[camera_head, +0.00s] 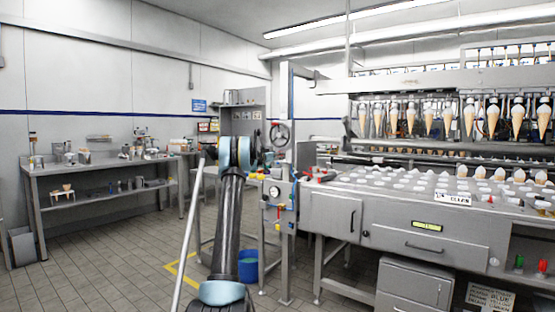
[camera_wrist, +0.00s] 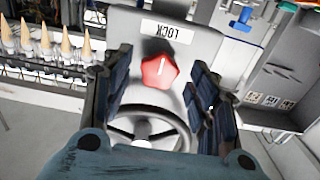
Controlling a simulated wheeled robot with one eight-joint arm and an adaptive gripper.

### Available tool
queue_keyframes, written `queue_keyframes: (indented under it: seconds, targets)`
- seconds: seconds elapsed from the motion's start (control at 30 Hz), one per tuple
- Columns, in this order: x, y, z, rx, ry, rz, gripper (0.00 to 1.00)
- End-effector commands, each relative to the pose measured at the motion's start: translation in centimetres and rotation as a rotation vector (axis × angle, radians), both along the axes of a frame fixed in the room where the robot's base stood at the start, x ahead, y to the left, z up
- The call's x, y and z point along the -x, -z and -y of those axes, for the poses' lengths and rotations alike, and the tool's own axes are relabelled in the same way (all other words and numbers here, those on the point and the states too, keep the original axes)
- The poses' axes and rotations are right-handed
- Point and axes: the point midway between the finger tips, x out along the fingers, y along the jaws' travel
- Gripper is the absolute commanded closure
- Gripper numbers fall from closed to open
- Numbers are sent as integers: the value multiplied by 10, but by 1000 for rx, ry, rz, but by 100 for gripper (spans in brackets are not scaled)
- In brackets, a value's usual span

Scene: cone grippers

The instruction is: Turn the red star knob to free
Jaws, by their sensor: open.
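The red star knob (camera_wrist: 158,72) sits on a grey plate in the wrist view, with a short white mark that stands nearly upright in the picture. A white label reading LOCK (camera_wrist: 167,31), upside down, is above it in this view. No label reading free shows. My gripper (camera_wrist: 160,88) is open, one dark finger left of the knob and one right of it. The knob appears between the fingers; I cannot tell whether they touch it. In the head view my arm hides part of this area, and I cannot make out the knob clearly.
A handwheel (camera_wrist: 145,130) lies just below the knob in the wrist view; it also shows in the head view (camera_head: 280,134). A blue knob (camera_wrist: 243,19) is at upper right. The cone machine (camera_head: 420,220) stands at right and a workbench (camera_head: 100,168) at left.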

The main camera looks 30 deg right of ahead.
Motion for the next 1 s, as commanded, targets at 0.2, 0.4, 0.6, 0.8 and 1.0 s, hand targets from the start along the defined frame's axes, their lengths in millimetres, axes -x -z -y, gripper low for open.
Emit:
queue_keyframes:
  seconds: [0.2,0.4,0.6,0.8,1.0]
  targets:
    - [-5,0,12,0,1,0,46]
    - [-5,0,14,0,0,0,46]
    - [-5,0,13,0,0,0,62]
    - [-5,0,13,0,0,0,90]
    - [-6,0,13,3,-1,-8,91]
